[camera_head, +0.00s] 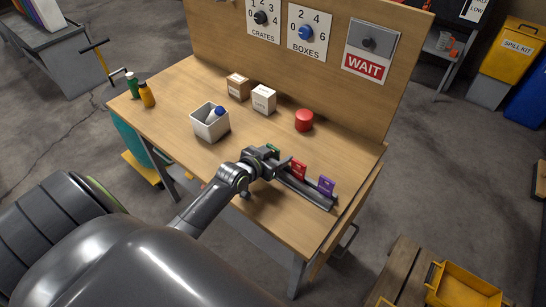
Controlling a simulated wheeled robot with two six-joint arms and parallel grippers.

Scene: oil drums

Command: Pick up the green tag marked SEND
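A small green tag (273,148) shows only in part behind my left gripper (278,158), at the left end of a dark rack (312,196) on the wooden table. Its lettering cannot be read. A red tag (298,169) and a purple tag (326,186) stand upright in the same rack, to the right. The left gripper is low over the rack's left end, close to the green tag. Whether its fingers are open or touch the tag cannot be told. My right gripper is not in view.
On the table (185,83) stand a grey bin (210,127) with things inside, two small boxes (263,99), a red can (304,120) and bottles (147,95). A backboard with dials and a WAIT sign (364,65) rises behind. The table's middle is clear.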

